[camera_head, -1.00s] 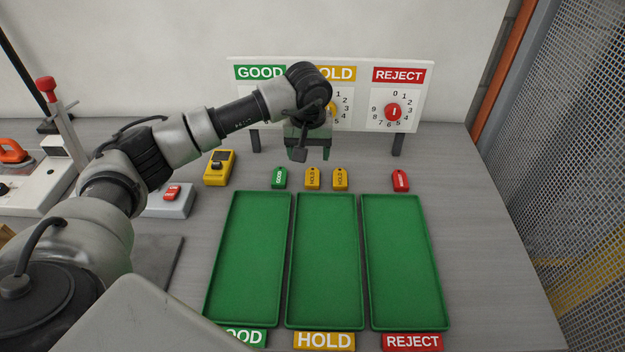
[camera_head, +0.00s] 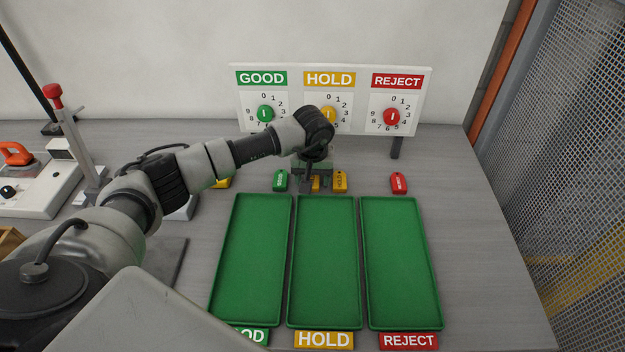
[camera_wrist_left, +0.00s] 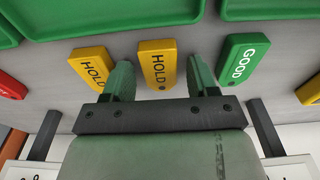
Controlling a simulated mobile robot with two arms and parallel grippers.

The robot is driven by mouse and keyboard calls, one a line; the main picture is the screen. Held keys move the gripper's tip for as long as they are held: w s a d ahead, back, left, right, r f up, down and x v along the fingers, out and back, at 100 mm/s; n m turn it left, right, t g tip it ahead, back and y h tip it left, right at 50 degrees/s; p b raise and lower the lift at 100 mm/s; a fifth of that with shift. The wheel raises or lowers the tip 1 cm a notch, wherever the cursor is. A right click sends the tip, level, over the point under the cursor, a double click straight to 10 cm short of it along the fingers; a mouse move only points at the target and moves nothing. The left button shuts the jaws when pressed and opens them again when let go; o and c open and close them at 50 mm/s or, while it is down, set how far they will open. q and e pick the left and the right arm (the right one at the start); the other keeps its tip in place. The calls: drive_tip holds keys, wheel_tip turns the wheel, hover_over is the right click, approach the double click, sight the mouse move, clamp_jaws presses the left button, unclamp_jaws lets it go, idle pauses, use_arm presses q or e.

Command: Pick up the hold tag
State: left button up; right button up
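My left gripper (camera_head: 313,188) is low over the row of tags behind the trays. It is open. In the left wrist view its two green fingers (camera_wrist_left: 160,80) stand on either side of a yellow hold tag (camera_wrist_left: 157,63), with gaps on both sides. In the head view this hold tag (camera_head: 315,184) is mostly hidden by the gripper. A second yellow hold tag (camera_head: 340,182) lies just right of it; in the wrist view this second tag (camera_wrist_left: 92,68) lies just outside the left finger. My right gripper is in neither view.
A green good tag (camera_head: 280,181) lies left of the gripper, and a red reject tag (camera_head: 398,183) lies farther right. Three green trays (camera_head: 325,260) fill the front. A sign board with dials (camera_head: 330,100) stands behind.

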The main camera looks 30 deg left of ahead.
use_arm(q)
drive_tip(key=c, duration=0.8)
drive_tip(key=shift+r, duration=0.15)
